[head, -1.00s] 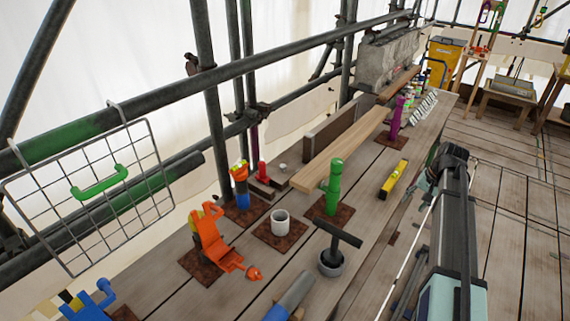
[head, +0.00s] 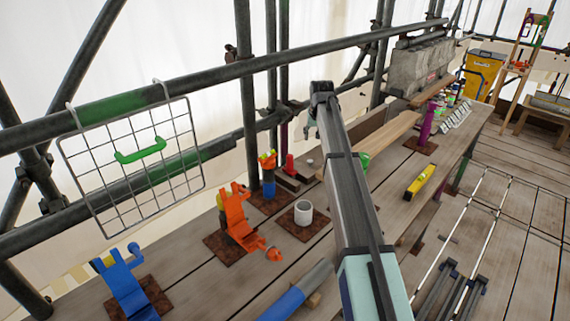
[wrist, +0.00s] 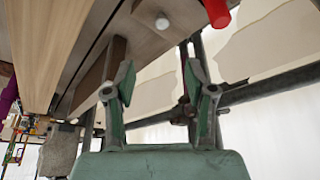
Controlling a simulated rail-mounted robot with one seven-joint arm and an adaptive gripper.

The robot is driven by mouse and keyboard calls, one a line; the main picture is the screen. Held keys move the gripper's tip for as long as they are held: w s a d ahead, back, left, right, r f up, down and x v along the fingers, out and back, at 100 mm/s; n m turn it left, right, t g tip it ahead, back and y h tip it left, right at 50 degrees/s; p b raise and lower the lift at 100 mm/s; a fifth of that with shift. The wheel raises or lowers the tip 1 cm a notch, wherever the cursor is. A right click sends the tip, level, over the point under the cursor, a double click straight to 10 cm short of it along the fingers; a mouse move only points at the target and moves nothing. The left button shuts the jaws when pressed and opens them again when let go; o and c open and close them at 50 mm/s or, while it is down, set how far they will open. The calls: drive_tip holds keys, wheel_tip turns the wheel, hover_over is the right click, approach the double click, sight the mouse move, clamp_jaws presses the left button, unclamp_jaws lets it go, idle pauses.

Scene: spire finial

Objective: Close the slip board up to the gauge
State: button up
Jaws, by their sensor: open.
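A long pale wooden board (head: 395,132) lies on the bench, partly hidden behind my arm; it also shows at the left of the wrist view (wrist: 45,50). A darker board (head: 374,122) stands on edge behind it. I cannot tell for certain which piece is the slip board or which is the gauge. Small blocks (head: 288,182) lie by a red upright piece (head: 290,166), which shows at the top of the wrist view (wrist: 217,12) near a white round knob (wrist: 162,22). My gripper (wrist: 160,88) is open and empty, its fingers apart from these things.

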sight(310, 160)
drive_tip(key=p+x, duration=0.2)
drive_tip(key=x, duration=0.6)
drive_tip(key=p+x, duration=0.2)
drive_tip(key=x, duration=0.7)
drive_tip(key=shift+w+a, duration=0.2)
drive_tip(key=shift+w, duration=0.05)
